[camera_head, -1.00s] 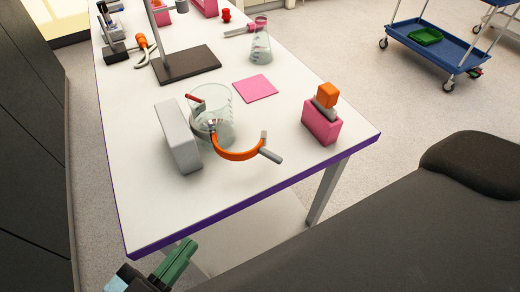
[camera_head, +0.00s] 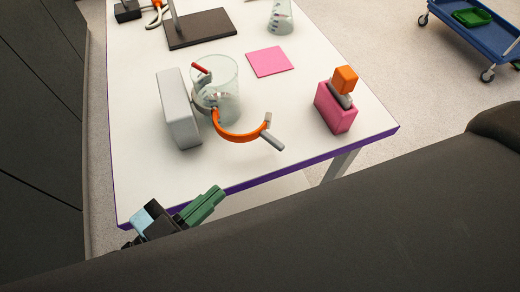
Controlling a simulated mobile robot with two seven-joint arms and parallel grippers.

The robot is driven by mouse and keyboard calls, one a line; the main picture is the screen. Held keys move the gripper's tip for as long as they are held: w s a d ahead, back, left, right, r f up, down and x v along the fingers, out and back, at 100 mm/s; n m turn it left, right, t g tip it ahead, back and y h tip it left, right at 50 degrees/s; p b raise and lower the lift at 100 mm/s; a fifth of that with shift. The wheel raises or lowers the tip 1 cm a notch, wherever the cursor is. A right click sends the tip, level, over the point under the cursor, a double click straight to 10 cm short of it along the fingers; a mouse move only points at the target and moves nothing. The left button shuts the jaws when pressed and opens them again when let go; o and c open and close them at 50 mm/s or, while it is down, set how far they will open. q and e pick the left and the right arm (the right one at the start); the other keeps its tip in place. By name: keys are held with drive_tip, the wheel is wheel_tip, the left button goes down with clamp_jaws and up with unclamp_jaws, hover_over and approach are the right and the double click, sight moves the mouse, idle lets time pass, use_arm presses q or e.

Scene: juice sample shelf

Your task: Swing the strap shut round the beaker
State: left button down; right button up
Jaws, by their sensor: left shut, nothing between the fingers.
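The glass beaker (camera_head: 226,76) stands on the white table beside a grey upright block (camera_head: 177,110). The orange strap (camera_head: 238,136) is hinged near the block and curves out in front of the beaker. It stands open, its free end with a grey handle (camera_head: 272,141) pointing to the front right, apart from the block. My left gripper (camera_head: 216,194), with green fingers, is shut and empty at the table's front edge, below and left of the strap and touching nothing that I can see. My right gripper is not in view.
A pink block with a grey piece and an orange cube (camera_head: 345,79) stands to the right. A pink mat (camera_head: 270,62), a flask (camera_head: 279,18) and a dark stand base (camera_head: 200,29) lie behind. The front table around the strap is clear.

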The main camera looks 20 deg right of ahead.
use_arm(q)
drive_tip(key=p+x, duration=0.1)
drive_tip(key=x, duration=1.1)
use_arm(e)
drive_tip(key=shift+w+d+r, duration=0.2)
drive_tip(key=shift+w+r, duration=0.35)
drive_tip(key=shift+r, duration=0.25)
use_arm(q)
drive_tip(key=shift+w+d, duration=0.1)
